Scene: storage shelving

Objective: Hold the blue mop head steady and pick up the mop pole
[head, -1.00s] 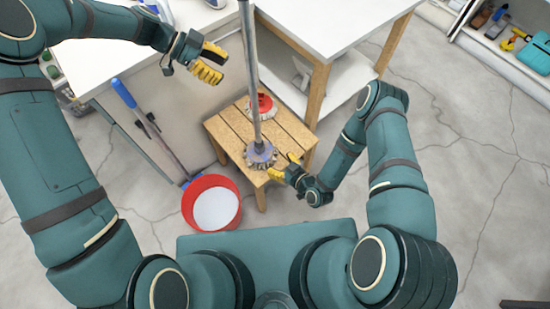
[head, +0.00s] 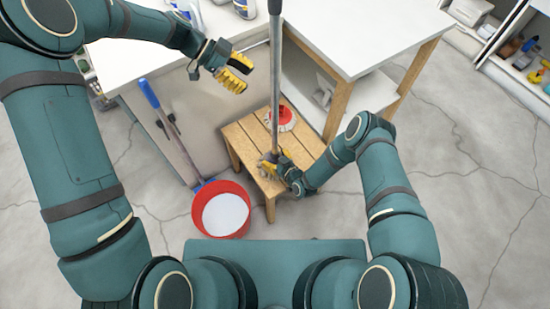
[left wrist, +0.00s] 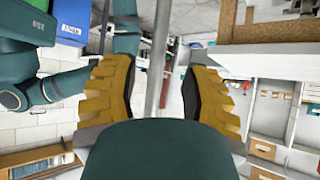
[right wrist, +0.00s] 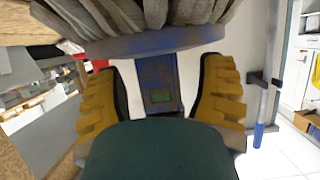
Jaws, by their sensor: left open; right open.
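The mop pole (head: 275,85) is a long grey rod standing nearly upright from the mop head on a wooden slatted stool. The mop head (head: 265,165) has grey strands and is partly hidden by my right gripper (head: 275,167). In the right wrist view the strands (right wrist: 160,18) fill the top, and the blue socket (right wrist: 158,82) lies between my open right fingers, with gaps beside it. My left gripper (head: 241,75) is open and empty, left of the pole at mid-height. In the left wrist view the pole (left wrist: 157,60) shows in the gap between the fingers, ahead of them.
A red mop head (head: 284,118) lies on the stool (head: 243,147) behind the pole. A red bucket (head: 215,188) stands left of the stool with a blue-handled pole (head: 178,143) leaning nearby. A white table (head: 360,35) stands behind, close to the pole.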

